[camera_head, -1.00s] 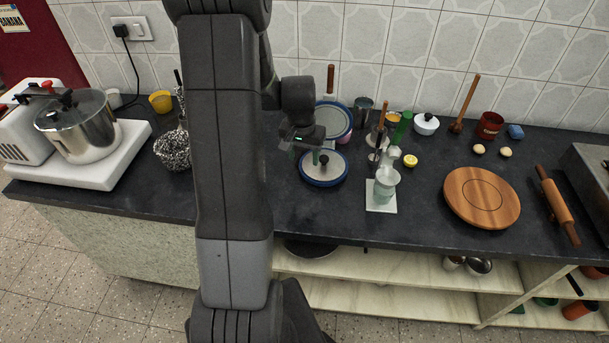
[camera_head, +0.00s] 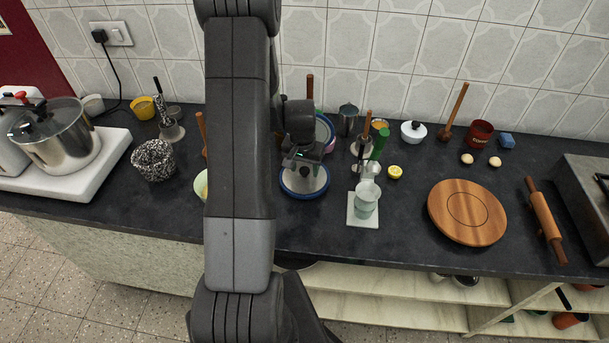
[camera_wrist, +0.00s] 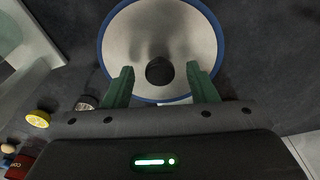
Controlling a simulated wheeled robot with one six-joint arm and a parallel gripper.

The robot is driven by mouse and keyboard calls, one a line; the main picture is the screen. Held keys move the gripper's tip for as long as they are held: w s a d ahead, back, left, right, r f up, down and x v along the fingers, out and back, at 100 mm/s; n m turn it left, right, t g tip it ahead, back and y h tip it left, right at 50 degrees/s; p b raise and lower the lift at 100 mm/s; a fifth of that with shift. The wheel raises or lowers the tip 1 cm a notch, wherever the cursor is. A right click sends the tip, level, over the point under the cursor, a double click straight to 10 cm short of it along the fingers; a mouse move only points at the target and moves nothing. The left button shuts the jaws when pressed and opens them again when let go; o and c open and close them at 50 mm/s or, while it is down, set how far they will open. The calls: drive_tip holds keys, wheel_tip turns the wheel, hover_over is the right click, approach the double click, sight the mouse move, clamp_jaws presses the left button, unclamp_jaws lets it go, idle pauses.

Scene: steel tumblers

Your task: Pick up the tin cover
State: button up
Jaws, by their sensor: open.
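The tin cover (camera_head: 301,186) is a round metal lid with a blue rim and a dark knob. It lies on the dark counter. In the wrist view the cover (camera_wrist: 190,40) fills the top middle, with its dark knob (camera_wrist: 160,71) near its centre. My gripper (camera_wrist: 161,80) is open, its two green fingers apart on either side of the knob. In the head view my gripper (camera_head: 303,170) is over the cover and hides part of it. I cannot tell whether the fingers touch the cover.
A pale green glass (camera_head: 365,200) on a white tile (camera_head: 352,222) stands right of the cover. A blue-rimmed pan (camera_head: 322,130) lies behind it. A lemon half (camera_head: 394,172) and a round wooden board (camera_head: 468,232) are further right. The counter in front of the cover is clear.

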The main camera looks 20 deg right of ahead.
drive_tip(key=shift+c, duration=0.2)
drive_tip(key=c, duration=1)
